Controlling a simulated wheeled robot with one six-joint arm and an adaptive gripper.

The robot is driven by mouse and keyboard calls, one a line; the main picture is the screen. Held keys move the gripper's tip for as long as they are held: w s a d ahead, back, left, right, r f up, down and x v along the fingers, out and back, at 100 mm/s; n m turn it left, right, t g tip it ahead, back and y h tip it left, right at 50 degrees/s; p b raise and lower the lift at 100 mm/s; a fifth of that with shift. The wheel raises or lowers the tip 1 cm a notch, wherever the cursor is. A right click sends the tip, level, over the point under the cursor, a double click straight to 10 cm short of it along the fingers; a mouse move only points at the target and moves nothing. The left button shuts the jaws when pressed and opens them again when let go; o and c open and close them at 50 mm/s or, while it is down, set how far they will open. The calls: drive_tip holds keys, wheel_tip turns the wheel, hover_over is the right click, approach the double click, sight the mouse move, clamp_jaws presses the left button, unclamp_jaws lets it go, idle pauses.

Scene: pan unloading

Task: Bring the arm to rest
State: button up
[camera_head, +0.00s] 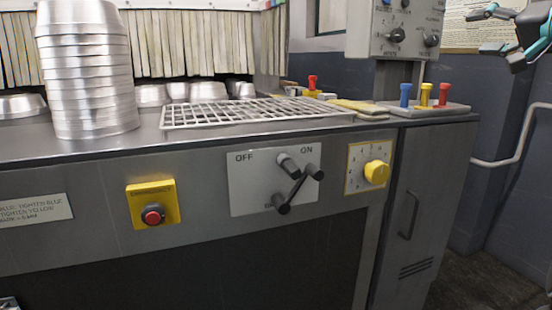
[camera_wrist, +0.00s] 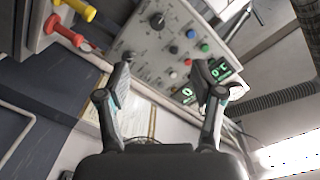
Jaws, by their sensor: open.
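My gripper (camera_head: 510,32) shows at the top right of the head view, high and to the right of the machine, with its fingers apart and nothing between them. In the wrist view my gripper (camera_wrist: 160,82) is open and empty, its two black fingers spread in front of a grey control panel. The rest of my arm is mostly outside the head view.
A stack of metal pans (camera_head: 88,75) stands on the machine's top (camera_head: 80,148), left of a wire grate (camera_head: 250,112). Red, yellow and blue pegs (camera_head: 425,95) stand at the right end. The control box (camera_head: 395,28) rises on a post. Open air surrounds my gripper.

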drive_tip(key=w+d+f+m+g+h, duration=0.1)
drive_tip(key=d+f+m+g+h, duration=0.25)
drive_tip(key=f, duration=0.95)
drive_tip(key=s+a+f+g, duration=0.1)
drive_tip(key=s+a+f, duration=0.1)
drive_tip(key=f, duration=0.4)
drive_tip(key=s+a+f+g, duration=0.2)
drive_tip(key=f, duration=0.4)
drive_tip(key=s+a+f+n+g+h+p, duration=0.1)
drive_tip(key=s+a+f+n, duration=0.3)
drive_tip(key=s+a+f, duration=0.5)
drive_tip(key=s+a+f+n+g+p, duration=0.3)
drive_tip(key=s+a+f+n, duration=0.2)
drive_tip(key=s+a+f, duration=0.5)
drive_tip(key=s+a, duration=0.4)
drive_tip(key=a, duration=0.1)
drive_tip(key=shift+s+a+g+h, duration=0.15)
drive_tip(key=shift+g+h, duration=0.2)
drive_tip(key=shift+f+n, duration=0.1)
drive_tip(key=shift+n, duration=0.15)
